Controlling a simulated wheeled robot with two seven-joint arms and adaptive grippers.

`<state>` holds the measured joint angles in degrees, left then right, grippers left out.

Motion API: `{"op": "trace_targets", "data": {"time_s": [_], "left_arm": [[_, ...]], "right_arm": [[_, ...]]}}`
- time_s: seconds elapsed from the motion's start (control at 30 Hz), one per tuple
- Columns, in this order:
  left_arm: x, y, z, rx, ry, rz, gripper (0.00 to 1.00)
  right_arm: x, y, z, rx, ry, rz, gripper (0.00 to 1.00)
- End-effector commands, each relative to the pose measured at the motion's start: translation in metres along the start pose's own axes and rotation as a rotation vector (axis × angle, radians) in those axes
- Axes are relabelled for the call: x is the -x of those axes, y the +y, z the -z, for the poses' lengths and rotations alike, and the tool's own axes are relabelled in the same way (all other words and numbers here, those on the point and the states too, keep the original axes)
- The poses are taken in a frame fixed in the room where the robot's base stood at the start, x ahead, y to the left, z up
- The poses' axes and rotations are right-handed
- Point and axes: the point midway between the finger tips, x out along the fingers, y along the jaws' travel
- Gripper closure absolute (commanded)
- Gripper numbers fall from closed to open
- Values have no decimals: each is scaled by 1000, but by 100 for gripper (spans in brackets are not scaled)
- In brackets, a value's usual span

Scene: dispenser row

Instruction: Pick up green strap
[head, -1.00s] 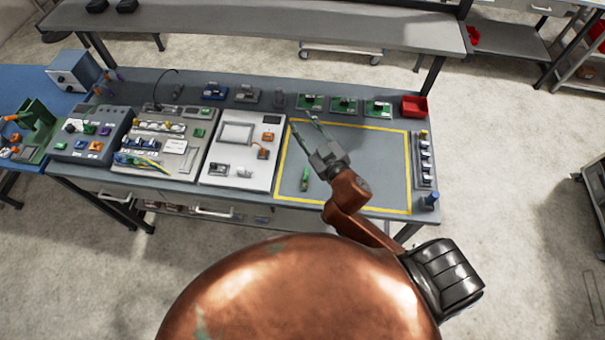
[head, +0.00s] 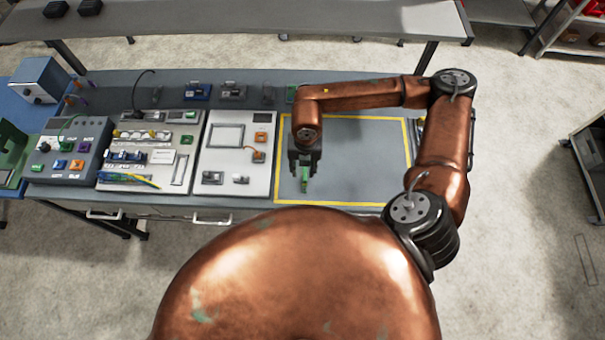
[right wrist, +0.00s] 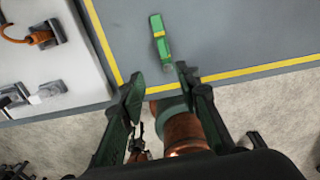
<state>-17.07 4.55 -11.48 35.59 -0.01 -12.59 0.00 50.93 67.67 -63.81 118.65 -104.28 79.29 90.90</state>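The green strap (head: 305,186) lies on the grey work area inside the yellow outline, near its front left corner. The right wrist view shows it as a short green piece (right wrist: 160,46) with a yellowish band, lying just beyond the fingertips. My right gripper (head: 304,168) points down close to the strap and partly overlaps it in the head view. In the right wrist view its fingers (right wrist: 160,78) are apart with nothing between them. My left gripper is in neither current view.
The yellow outline (head: 408,150) surrounds an otherwise mostly bare area. A white panel (head: 240,130) with small parts stands just left of it. Grey device panels (head: 72,148) stand farther left. The bench's front edge is near the strap.

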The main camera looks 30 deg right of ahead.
Motion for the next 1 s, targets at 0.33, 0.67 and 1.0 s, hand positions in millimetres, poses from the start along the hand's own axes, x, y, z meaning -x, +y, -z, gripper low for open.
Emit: {"op": "trace_targets", "data": {"time_s": [0.33, 0.67, 1.0], "left_arm": [[7, 0, -3, 2, -5, 0, 60], [20, -1, -2, 2, -5, 0, 60], [20, -1, -2, 2, -4, 0, 60]], "right_arm": [[-29, -9, -10, -12, -25, 34, 70], [-72, -10, -12, -14, -23, 32, 70], [-77, -11, -12, -14, -24, 31, 73]]}}
